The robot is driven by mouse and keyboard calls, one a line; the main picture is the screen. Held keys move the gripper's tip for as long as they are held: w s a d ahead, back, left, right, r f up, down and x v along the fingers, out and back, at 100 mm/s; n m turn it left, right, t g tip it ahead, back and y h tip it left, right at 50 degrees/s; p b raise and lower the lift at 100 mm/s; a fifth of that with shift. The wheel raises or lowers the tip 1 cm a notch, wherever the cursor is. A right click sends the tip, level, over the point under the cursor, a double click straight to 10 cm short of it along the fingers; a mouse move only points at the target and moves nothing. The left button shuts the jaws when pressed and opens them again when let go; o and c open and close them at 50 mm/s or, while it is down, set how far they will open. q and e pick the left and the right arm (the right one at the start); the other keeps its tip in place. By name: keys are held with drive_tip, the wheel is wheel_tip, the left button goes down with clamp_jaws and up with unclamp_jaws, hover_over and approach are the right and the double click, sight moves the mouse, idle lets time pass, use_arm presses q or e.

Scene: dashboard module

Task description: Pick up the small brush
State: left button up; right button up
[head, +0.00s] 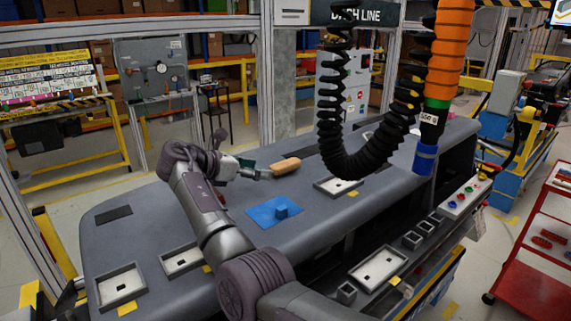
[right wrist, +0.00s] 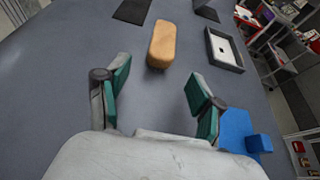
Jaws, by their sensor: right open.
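A tan, rounded block, which looks like the small brush (head: 286,166), lies on top of the grey dashboard (head: 345,215). No bristles show on it. In the right wrist view the brush (right wrist: 162,45) lies just beyond the fingertips, roughly in line with the gap between them. My right gripper (head: 257,168) is open and empty, just left of the brush in the head view. Its teal finger pads stand apart in the right wrist view (right wrist: 157,78). My left gripper is not in view.
A blue mat with a small blue block (head: 281,207) lies nearby on the dashboard. A shallow grey tray (head: 338,187) sits to the right of the brush. A black coiled hose (head: 345,165) hangs over the right side. More trays (head: 120,286) line the front.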

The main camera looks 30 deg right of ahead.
sight(271, 169)
drive_tip(key=shift+w+d+f, duration=0.1)
drive_tip(key=shift+d+f, duration=0.1)
drive_tip(key=shift+d, duration=0.4)
drive_tip(key=p+x, duration=0.2)
drive_tip(key=x, duration=0.2)
drive_tip(key=shift+d, duration=0.25)
drive_tip(key=shift+d+f+p, duration=0.25)
drive_tip(key=shift+d+p, duration=0.05)
drive_tip(key=shift+d, duration=0.1)
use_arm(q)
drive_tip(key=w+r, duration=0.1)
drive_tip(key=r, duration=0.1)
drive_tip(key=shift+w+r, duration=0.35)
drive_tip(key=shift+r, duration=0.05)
use_arm(e)
drive_tip(key=shift+a, duration=0.1)
drive_tip(key=shift+c, duration=1.1)
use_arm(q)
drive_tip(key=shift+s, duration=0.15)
use_arm(e)
drive_tip(key=c, duration=1)
drive_tip(key=shift+r, duration=0.1)
